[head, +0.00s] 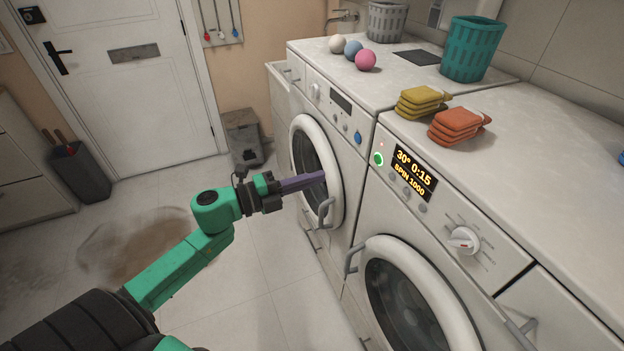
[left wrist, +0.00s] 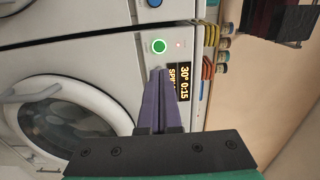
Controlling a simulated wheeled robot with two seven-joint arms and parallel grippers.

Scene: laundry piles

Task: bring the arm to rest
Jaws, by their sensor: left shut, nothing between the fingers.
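My left gripper (head: 322,176) has purple fingers and is in front of the left machine's door in the head view. Its fingers are shut with nothing between them. In the left wrist view the shut fingers (left wrist: 160,75) point toward the right machine's display (left wrist: 184,82), apart from what they hold, which is nothing. My green left arm (head: 180,270) reaches in from the lower left. My right gripper is in neither view.
The right washing machine (head: 480,215) shows "30° 0:15 SPIN 1000" and a lit green button (head: 378,159). Yellow cloths (head: 420,100), orange cloths (head: 458,125), balls (head: 365,60) and a teal basket (head: 472,50) stand on top.

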